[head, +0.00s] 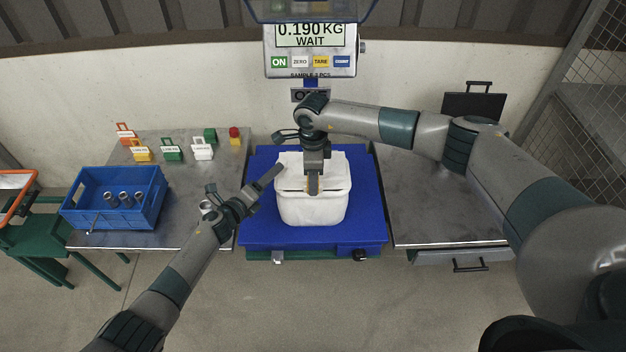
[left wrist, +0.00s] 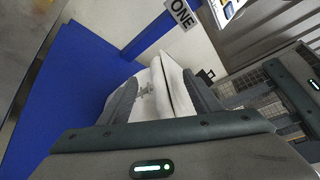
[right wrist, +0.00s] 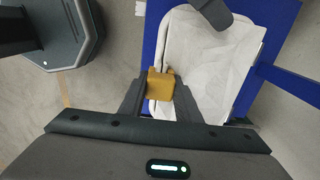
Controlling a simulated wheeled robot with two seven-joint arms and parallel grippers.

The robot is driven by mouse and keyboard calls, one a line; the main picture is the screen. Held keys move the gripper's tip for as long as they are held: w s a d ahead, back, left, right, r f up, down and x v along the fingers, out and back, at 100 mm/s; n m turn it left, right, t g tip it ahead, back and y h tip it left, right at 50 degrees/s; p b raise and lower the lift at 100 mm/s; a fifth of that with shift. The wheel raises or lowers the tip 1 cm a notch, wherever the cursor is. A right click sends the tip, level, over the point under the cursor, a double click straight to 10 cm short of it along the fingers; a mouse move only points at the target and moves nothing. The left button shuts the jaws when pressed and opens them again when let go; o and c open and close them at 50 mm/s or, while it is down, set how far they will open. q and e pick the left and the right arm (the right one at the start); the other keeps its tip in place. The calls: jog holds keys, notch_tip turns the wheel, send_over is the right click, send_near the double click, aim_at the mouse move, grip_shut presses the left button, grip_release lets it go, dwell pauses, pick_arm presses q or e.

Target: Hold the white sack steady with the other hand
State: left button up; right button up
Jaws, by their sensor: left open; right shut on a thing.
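The white sack (head: 312,207) stands upright on the blue scale platform (head: 262,228). Its creased top shows in the right wrist view (right wrist: 215,60). My right gripper (head: 313,186) points down over the sack's front rim and is shut on a yellow block (right wrist: 160,84); whether block and sack touch is unclear. My left gripper (head: 274,173) is at the sack's left side, its fingers reaching toward the sack's upper left edge. In the left wrist view its fingers are apart, with the sack (left wrist: 155,85) beyond and partly between them; contact is unclear.
The scale display (head: 310,36) reads 0.190 KG WAIT. A blue crate (head: 75,205) with metal cylinders stands on the left table, with coloured tagged blocks (head: 172,150) and a red-topped yellow box (head: 234,137) behind. The right table (head: 430,215) is mostly clear; a black case (head: 474,106) stands behind.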

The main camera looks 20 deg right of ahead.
pick_arm(q)
jog(key=shift+x, duration=0.9)
